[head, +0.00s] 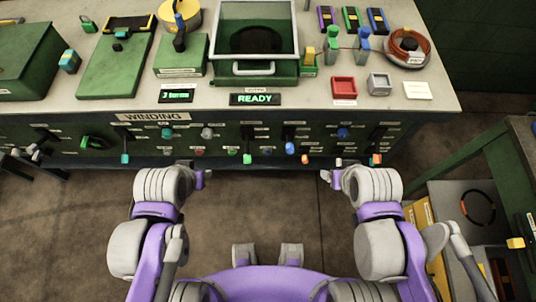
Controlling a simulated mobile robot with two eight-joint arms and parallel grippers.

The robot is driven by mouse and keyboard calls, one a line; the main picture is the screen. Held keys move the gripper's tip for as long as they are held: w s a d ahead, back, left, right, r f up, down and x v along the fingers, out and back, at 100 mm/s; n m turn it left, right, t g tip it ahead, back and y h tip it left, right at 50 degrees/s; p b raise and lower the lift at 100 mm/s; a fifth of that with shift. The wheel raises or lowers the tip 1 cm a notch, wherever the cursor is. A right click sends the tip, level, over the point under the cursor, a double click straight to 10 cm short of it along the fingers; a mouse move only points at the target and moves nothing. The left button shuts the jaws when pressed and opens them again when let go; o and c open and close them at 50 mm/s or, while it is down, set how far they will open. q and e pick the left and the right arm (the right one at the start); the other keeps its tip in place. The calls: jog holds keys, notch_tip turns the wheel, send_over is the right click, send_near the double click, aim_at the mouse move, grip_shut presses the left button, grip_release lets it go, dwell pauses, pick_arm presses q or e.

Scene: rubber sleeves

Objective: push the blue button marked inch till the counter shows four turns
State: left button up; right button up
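The front panel of the bench (225,140) carries several blue controls. My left gripper (205,177) and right gripper (326,176) are in front of the panel's lower edge, apart from the blue controls. Their fingers are too small to judge.
A green housing with a clear-framed lid (255,30) stands on the bench top. Green-framed shelving (470,155) is at right. The floor between my arms is clear.

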pick_arm(q)
grip_shut()
dwell(1.5)
